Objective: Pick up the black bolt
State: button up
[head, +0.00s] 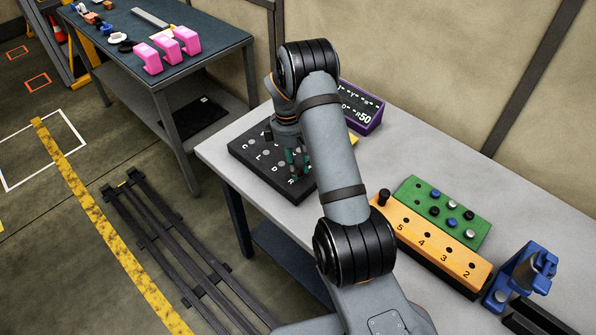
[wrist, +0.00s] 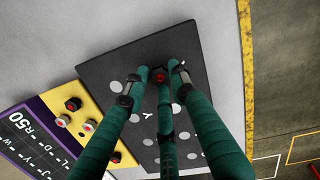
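My gripper (wrist: 156,84) has green fingers with dark tips and points down over a black board (wrist: 105,75) with grey discs and letters. A black bolt with a red centre (wrist: 159,75) shows between the fingertips in the wrist view. The fingertips are spread around it, with a gap on the left; whether any finger touches it is unclear. In the head view my gripper (head: 294,160) is low over the black board (head: 262,178) on the grey table, and my arm hides part of the board. The bolt cannot be made out there.
A purple-framed display (head: 362,106) stands behind the board, beside a yellow block (wrist: 62,95) with red-centred bolts. Right of my arm are an orange numbered block (head: 435,245), a green block (head: 452,207) with several bolts, and a blue device (head: 522,275). Bare table lies behind them.

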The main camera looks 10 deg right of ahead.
aim_at(299, 171)
jog(key=shift+f, duration=0.35)
jog(key=shift+c, duration=0.8)
jog(key=c, duration=0.4)
grip_shut()
jog(key=shift+r, duration=0.1)
jog(key=shift+r+b, duration=0.35)
jog(key=shift+r, duration=0.2)
notch_tip(299, 171, up, 3)
jog(key=shift+w+f+b, duration=0.1)
jog(key=shift+f+b, duration=0.05)
jog(key=shift+b, duration=0.4)
jog(key=s+d+r+b, duration=0.3)
jog(key=s+d+r, duration=0.4)
jog(key=s, duration=0.2)
jog(key=shift+s, duration=0.4)
